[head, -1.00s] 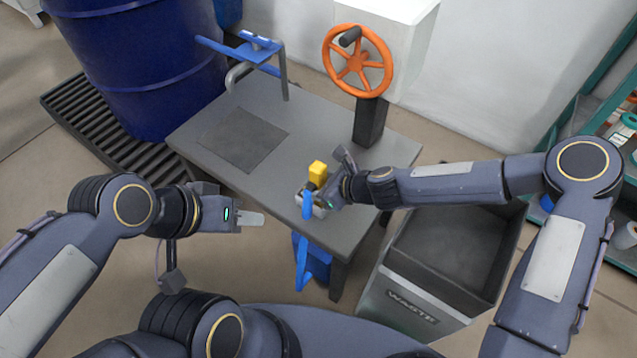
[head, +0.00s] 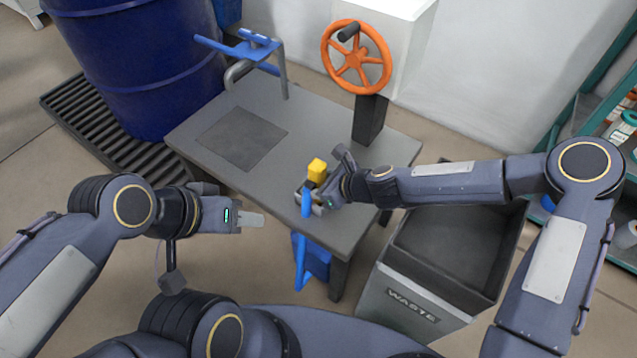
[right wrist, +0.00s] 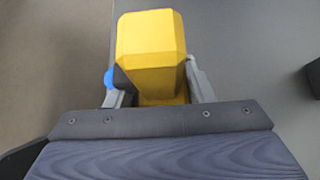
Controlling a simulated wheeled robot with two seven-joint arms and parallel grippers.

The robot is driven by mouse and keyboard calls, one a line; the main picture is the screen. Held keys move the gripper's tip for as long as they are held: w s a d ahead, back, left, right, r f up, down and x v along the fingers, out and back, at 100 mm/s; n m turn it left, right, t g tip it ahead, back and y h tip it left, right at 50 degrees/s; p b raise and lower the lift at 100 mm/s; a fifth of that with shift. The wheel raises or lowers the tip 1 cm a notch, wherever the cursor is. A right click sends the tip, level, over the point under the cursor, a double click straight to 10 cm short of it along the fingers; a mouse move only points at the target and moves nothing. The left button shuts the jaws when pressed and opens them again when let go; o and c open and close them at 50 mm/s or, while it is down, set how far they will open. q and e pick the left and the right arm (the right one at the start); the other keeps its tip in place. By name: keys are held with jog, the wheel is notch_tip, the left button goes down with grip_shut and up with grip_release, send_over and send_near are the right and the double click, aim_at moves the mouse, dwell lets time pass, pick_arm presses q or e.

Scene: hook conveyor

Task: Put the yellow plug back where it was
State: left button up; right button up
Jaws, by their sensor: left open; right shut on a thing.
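The yellow plug (head: 317,170) is a blocky yellow piece over the front edge area of the grey table (head: 225,185). In the right wrist view the plug (right wrist: 150,45) stands between the two grey fingers, its narrower lower part between them. My right gripper (head: 314,196) is shut on it; the fingers partly hide what is below. A blue part (head: 306,205) is right beside the plug at the table's front edge, and a bit of blue shows by the left finger in the wrist view. My left gripper (head: 250,219) is open and empty, left of the plug and in front of the table.
An orange handwheel (head: 356,57) stands on a dark post at the back right of the table. A blue hook frame (head: 250,47) is at the back left. A dark waste bin (head: 412,305) stands at the right. The table's middle is clear.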

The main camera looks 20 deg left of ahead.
jog(key=shift+s+d+f+b, duration=0.1)
jog(key=shift+s+f+b, duration=0.05)
jog(key=shift+f, duration=0.4)
jog(key=shift+s+d+f+b, duration=0.1)
jog(key=shift+f+b, duration=0.05)
jog(key=shift+f, duration=0.4)
jog(key=o, duration=1.4)
jog(key=shift+c, duration=0.2)
jog(key=shift+d+r, duration=0.25)
jog(key=shift+r, duration=0.25)
jog(key=r+p+v, duration=0.1)
jog(key=p+v, duration=0.1)
jog(key=v, duration=0.5)
jog(key=shift+w+r, duration=0.3)
